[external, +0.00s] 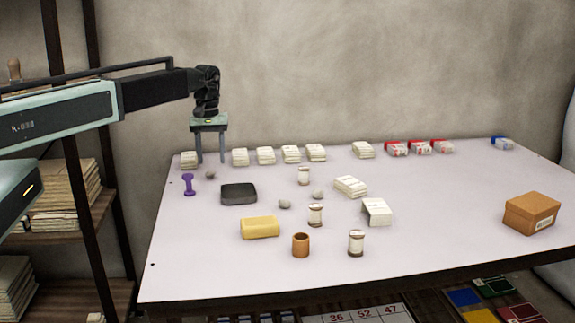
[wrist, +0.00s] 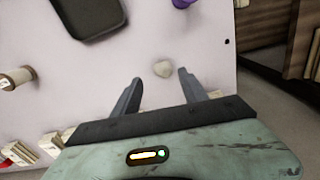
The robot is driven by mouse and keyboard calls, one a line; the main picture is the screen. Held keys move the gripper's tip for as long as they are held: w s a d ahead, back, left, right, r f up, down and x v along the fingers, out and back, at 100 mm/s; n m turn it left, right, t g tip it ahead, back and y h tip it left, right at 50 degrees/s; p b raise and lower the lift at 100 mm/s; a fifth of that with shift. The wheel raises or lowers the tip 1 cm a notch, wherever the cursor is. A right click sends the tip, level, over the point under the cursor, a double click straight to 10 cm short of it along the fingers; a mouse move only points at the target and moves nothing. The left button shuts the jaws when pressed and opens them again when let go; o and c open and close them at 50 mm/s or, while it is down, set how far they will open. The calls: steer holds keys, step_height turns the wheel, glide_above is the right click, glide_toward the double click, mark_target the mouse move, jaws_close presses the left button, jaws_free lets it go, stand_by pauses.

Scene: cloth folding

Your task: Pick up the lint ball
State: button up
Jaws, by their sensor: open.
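A small grey-white lint ball (external: 210,174) lies on the table near its far left. Two similar balls lie nearer the middle, one grey ball (external: 284,204) and another (external: 318,194). My gripper (external: 210,161) is open and empty, pointing down above the left ball. In the wrist view the lint ball (wrist: 162,69) shows just beyond the tips of my open gripper (wrist: 159,78), roughly centred between the two fingers. I cannot tell the exact height of the tips above the table.
A row of white packs (external: 240,157) lines the back edge. Spools, a yellow block (external: 260,227) and a cardboard box (external: 532,213) stand farther off. The front left table is clear.

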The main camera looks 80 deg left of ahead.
mark_target(210, 176)
steer(key=f+b, duration=0.5)
steer(key=shift+s+f, duration=0.2)
steer(key=shift+s, duration=0.15)
steer(key=shift+r, duration=0.2)
jaws_close()
